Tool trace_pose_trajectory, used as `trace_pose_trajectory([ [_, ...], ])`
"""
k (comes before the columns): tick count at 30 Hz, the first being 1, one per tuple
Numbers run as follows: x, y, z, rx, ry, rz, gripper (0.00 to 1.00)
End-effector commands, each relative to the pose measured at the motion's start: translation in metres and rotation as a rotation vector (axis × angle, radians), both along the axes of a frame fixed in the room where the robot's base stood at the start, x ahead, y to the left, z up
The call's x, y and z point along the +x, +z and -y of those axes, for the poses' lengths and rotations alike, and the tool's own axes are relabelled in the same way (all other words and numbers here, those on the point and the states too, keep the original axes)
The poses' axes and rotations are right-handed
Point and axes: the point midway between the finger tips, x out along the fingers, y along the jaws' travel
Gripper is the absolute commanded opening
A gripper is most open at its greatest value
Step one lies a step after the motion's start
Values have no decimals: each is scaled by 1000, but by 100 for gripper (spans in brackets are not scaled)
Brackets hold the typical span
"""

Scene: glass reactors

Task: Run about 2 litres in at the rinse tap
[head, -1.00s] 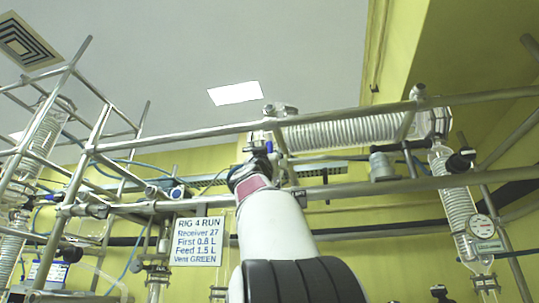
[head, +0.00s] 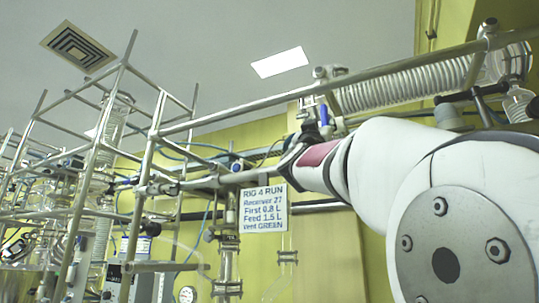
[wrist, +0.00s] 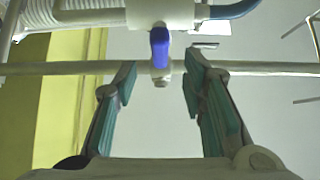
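A blue tap lever (wrist: 160,47) hangs below a white valve body (wrist: 160,13) in the wrist view, pointing down the picture. My gripper (wrist: 159,82) is open, with one teal-padded finger on each side of the lever's line. The lever's lower end lies roughly level with the fingertips, and clear gaps show on both sides. In the head view the blue lever (head: 323,114) stands just above my gripper (head: 302,142), near the left end of a coiled glass condenser. I cannot tell whether this is the rinse tap. No litre reading is visible.
A steel rail (wrist: 60,69) crosses behind the fingertips. A sign (head: 263,208) reads "RIG 4 RUN", "First 0.8 L", "Feed 1.5 L", "Vent GREEN". The coiled condenser (head: 405,87) lies along the upper rail. Steel frames and glassware (head: 100,180) crowd the left.

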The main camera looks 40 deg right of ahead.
Motion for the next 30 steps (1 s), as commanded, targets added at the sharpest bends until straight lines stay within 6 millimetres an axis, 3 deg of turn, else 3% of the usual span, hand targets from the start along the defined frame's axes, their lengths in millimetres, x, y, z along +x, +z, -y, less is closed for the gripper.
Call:
trace_pose_trajectory([
  [9,-8,-23,-21,0,1,-1,38],
  [22,-7,-26,-24,0,6,-4,38],
  [26,13,-42,-35,17,101,-65,38],
  [29,47,-76,-61,58,271,-178,38],
  [30,64,-98,-77,85,356,-243,38],
])
